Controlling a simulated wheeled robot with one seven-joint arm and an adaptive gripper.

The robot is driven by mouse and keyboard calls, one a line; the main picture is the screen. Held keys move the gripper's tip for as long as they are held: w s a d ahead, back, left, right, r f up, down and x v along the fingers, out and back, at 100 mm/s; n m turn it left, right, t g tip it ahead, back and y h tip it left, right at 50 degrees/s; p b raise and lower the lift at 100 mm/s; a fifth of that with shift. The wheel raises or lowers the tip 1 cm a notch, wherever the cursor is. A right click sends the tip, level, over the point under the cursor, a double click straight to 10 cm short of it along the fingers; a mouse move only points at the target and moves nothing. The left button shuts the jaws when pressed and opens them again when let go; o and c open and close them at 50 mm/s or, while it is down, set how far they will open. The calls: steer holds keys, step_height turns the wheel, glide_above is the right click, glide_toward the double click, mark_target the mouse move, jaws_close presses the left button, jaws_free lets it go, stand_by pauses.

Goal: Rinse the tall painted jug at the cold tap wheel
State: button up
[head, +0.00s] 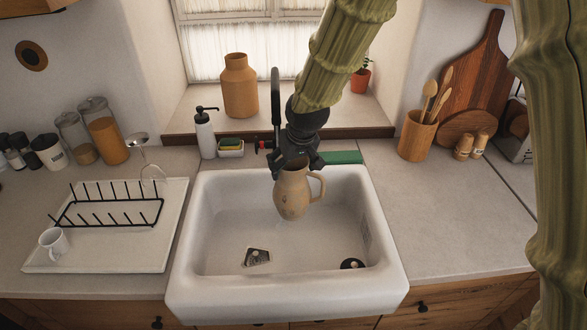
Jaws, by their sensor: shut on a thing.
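A tan jug (292,196) with a side handle hangs upright over the back of the white sink (190,255). My gripper (293,168) comes from above and is shut on the jug at its rim; the fingertips are partly hidden. The dark tap (276,100) rises behind the gripper, which hides its lower part. A small red tap wheel (262,145) shows just left of the gripper. No water stream is visible.
A soap bottle (205,135) and sponge dish (230,147) stand behind the sink. A utensil pot (416,138) stands right. The sink's front is mostly clear.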

steer(key=shift+w+a+f+p, duration=0.15)
steer(key=shift+w+f, duration=0.05)
steer(key=shift+w, duration=1)
steer(key=shift+w+a+f+p, duration=0.1)
steer(key=shift+w+f+p, duration=0.05)
steer(key=shift+w, duration=1)
steer(key=shift+d, duration=0.2)
steer(key=shift+w+d, duration=0.1)
steer(key=shift+d, duration=0.25)
steer(key=shift+a, duration=0.6)
steer(key=shift+p, duration=0.3)
